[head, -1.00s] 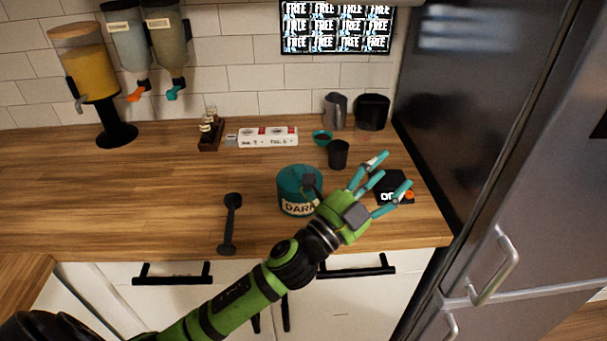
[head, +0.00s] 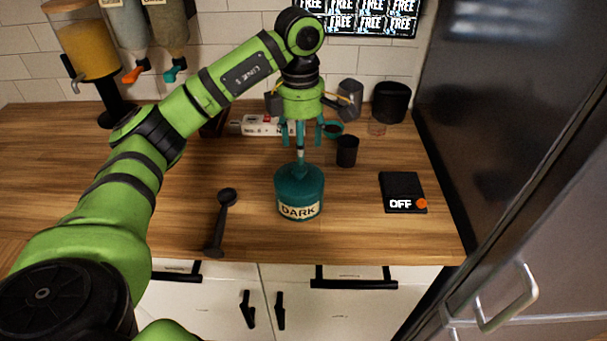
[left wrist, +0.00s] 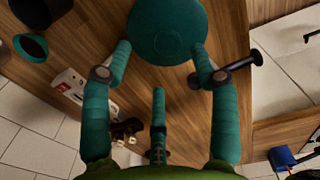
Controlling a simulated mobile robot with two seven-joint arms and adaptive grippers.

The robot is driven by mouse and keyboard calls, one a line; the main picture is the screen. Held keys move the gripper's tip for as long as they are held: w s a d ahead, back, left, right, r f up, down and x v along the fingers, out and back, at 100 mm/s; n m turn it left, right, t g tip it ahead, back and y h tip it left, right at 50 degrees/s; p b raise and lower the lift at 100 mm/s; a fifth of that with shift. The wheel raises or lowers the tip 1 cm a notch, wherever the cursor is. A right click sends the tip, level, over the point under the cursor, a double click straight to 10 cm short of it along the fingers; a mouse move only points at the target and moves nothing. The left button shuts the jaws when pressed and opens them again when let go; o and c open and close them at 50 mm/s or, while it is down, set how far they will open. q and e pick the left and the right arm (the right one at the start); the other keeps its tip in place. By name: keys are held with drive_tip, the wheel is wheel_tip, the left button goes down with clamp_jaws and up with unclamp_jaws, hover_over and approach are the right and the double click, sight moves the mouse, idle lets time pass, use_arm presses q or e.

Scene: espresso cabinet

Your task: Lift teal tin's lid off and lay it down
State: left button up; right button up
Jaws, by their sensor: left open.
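The teal tin (head: 299,209) with a "DARK" label stands upright on the wooden counter. Its teal lid (head: 290,178) is on top, with a small raised middle. In the left wrist view the round teal lid (left wrist: 167,28) is at the top edge, partly cut off. My left gripper (head: 300,150) points down above the tin, its three teal fingers spread open and empty. In the left wrist view my left gripper (left wrist: 160,65) has two fingertips near either side of the lid's image; the third is apart from it. Whether any finger touches the lid I cannot tell. My right gripper is not in view.
A black long-handled tool (head: 222,220) lies left of the tin. A black scale (head: 402,188) reading "OFF" is at the right, and a black cup (head: 347,152) stands behind the tin. Bare counter lies between tin and scale. A dark fridge (head: 490,130) bounds the right side.

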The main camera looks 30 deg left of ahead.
sight(299, 168)
use_arm(q)
drive_tip(key=shift+s+a+f, duration=0.1)
drive_tip(key=shift+s+f, duration=0.1)
drive_tip(key=shift+f, duration=0.4)
drive_tip(key=f+p, duration=0.1)
drive_tip(key=f, duration=0.2)
drive_tip(key=f+p, duration=0.1)
drive_tip(key=shift+s+f+p, duration=0.35)
drive_tip(key=shift+s+f, duration=0.05)
drive_tip(key=shift+w+f, duration=0.1)
drive_tip(key=shift+f, duration=0.25)
drive_tip(key=c, duration=1.1)
